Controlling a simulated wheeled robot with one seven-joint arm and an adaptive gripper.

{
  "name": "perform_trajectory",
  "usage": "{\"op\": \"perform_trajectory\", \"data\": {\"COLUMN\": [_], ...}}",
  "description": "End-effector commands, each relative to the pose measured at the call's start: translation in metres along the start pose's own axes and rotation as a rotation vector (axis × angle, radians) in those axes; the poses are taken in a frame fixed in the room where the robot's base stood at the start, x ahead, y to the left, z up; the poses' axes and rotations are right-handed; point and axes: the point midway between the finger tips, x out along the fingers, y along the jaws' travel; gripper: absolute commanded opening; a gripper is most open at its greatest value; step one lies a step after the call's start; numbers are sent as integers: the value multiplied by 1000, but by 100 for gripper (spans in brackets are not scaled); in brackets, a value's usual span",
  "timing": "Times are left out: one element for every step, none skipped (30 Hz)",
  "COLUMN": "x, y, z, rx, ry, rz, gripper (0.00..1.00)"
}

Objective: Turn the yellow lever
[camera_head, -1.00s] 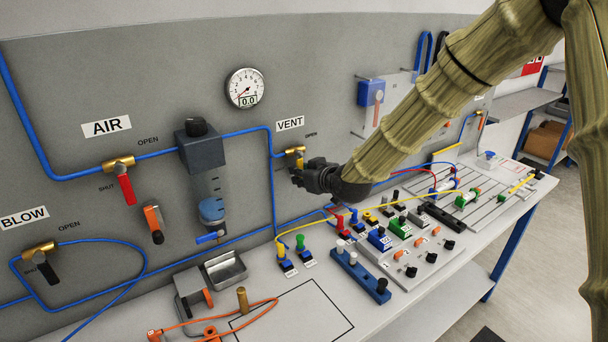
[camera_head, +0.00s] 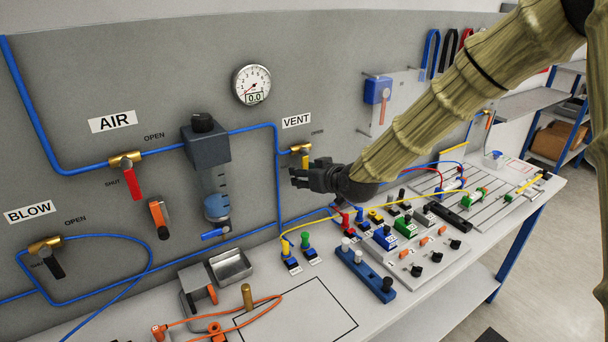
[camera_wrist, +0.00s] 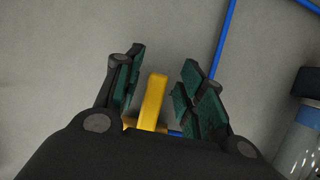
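The yellow lever (camera_head: 306,160) hangs from a brass valve under the VENT sign (camera_head: 296,121) on the grey panel. In the wrist view the yellow lever (camera_wrist: 154,101) stands between the two fingers of my gripper (camera_wrist: 161,58), with a gap on each side. The fingers are spread and their green pads face inward. In the head view my gripper (camera_head: 294,177) is just below and in front of the lever, with its fingers toward the panel. The lever's lower end is partly hidden by the gripper there.
A blue hose (camera_head: 278,195) runs down the panel left of the lever. A filter unit (camera_head: 207,150) and a gauge (camera_head: 252,85) are also on the panel. Below, the bench holds a blue block (camera_head: 362,274) and several coloured switches and plugs.

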Motion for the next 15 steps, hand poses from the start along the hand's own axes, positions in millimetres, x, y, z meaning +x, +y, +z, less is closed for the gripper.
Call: {"op": "perform_trajectory", "data": {"x": [0,0,0,0,0,-1,-2,-3,-6,-9,-12,-17,-21,-26,-32], "y": [0,0,0,0,0,1,1,1,1,1,1,1,1,0,0], "z": [-1,-1,-2,-2,-2,-3,-3,-3,-3,-4,-4,-4,-4,-4,-4], "rx": [0,0,0,0,-1,-1,-1,-1,-1,-1,-1,-1,0,0,0], "ry": [1,2,3,3,3,4,4,5,5,5,5,6,6,6,5], "rz": [0,1,1,1,1,1,1,1,2,2,2,2,2,1,0], "gripper": [39,39,39,39,39,39,39,39,39,39,39,39,39,39,39]}}
